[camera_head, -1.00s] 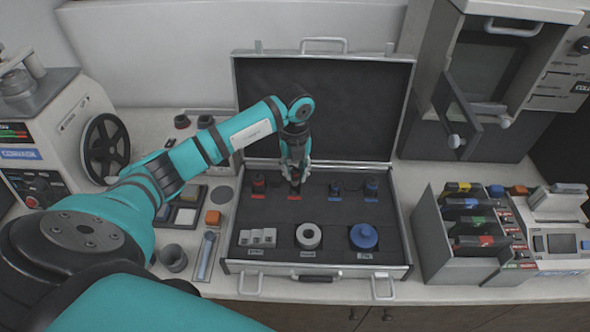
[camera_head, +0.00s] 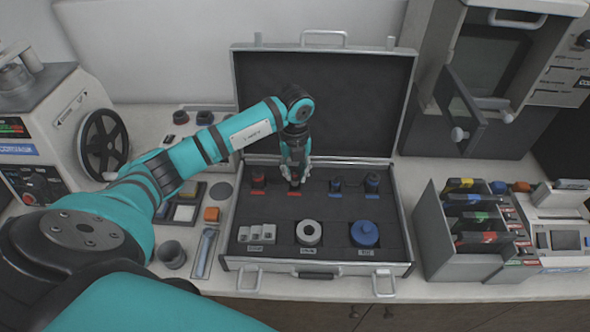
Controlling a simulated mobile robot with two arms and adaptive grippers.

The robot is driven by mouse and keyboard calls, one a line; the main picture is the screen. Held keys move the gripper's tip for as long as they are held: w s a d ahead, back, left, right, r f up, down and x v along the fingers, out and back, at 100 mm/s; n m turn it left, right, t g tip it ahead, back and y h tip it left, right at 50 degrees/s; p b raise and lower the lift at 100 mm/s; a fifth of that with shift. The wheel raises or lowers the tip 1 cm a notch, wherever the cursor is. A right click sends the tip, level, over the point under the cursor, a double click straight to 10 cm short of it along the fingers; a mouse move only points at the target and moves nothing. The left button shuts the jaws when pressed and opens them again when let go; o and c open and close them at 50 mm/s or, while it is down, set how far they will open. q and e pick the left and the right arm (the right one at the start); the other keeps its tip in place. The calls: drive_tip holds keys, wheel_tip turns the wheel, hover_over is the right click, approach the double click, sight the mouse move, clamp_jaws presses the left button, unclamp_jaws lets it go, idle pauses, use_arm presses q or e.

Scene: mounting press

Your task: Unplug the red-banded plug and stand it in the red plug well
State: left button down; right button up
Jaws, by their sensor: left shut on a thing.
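My left gripper (camera_head: 295,168) points down over the open case (camera_head: 228,220). It is shut on the red-banded plug (camera_head: 294,183), a dark plug with a red band, which stands upright at the second position of the back row, behind a red label (camera_head: 293,193). The fingers partly cover the plug, and I cannot tell whether it is fully seated in its well. Another dark plug with red (camera_head: 258,180) stands to its left behind its own red label. My right gripper is not in view.
Grey blocks (camera_head: 257,235), a grey ring (camera_head: 309,233) and a blue round piece (camera_head: 364,234) fill the front row. The raised lid (camera_head: 340,100) stands close behind my arm.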

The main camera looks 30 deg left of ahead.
use_arm(q)
drive_tip(key=shift+f, duration=0.3)
drive_tip(key=shift+f+b, duration=0.8)
drive_tip(key=shift+f, duration=0.05)
drive_tip(key=shift+f, duration=0.3)
idle(0.5)
drive_tip(key=c, duration=0.5)
unclamp_jaws()
drive_tip(key=shift+c, duration=0.2)
wheel_tip(320, 180, up, 8)
drive_tip(key=p, duration=0.5)
drive_tip(key=shift+f, duration=0.15)
drive_tip(key=shift+f, duration=0.1)
